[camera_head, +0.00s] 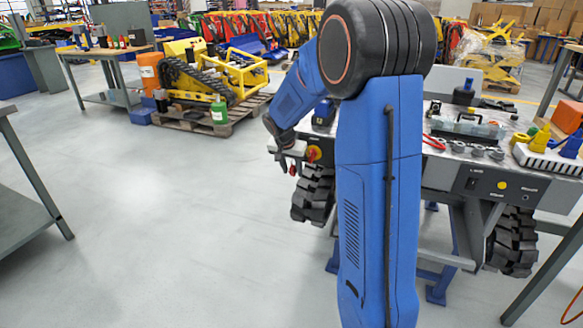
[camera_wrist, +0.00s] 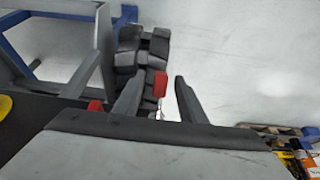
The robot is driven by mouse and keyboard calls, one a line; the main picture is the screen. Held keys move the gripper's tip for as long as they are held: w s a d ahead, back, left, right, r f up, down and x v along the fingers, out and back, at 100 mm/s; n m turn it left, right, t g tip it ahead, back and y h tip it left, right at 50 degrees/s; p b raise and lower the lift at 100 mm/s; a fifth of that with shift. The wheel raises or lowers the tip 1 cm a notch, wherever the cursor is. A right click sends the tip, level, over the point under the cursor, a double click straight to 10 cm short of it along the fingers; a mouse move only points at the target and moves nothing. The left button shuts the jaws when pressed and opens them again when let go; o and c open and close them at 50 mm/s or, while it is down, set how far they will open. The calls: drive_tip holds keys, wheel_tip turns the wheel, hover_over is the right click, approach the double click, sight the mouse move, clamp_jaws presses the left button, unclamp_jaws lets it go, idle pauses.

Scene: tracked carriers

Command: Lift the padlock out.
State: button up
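My gripper (camera_wrist: 160,78) is open in the wrist view, with a finger on each side of a small red block (camera_wrist: 160,84). The block looks like the padlock's body; it is nearer the left finger, with a clear gap to the right finger. Whether it touches the left finger I cannot tell. Another red piece (camera_wrist: 95,106) shows left of the fingers. In the head view my gripper (camera_head: 287,166) is at the left end of the grey carrier (camera_head: 435,178), beside a red and yellow switch (camera_head: 314,153). A small red thing (camera_head: 293,170) hangs there; the shackle cannot be made out.
A black rubber track (camera_head: 313,196) lies just below the switch; it also shows behind the fingers in the wrist view (camera_wrist: 140,55). Tools and a clear box (camera_head: 468,126) sit on the carrier's top. The floor to the left (camera_head: 180,210) is free.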

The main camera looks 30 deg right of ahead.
drive_tip(key=shift+c, duration=0.4)
clamp_jaws()
drive_tip(key=shift+r, duration=0.2)
drive_tip(key=shift+w+r, duration=0.1)
drive_tip(key=shift+r, duration=1.2)
drive_tip(key=shift+r, duration=0.15)
drive_tip(key=shift+s+a, duration=1.45)
drive_tip(key=shift+a, duration=0.3)
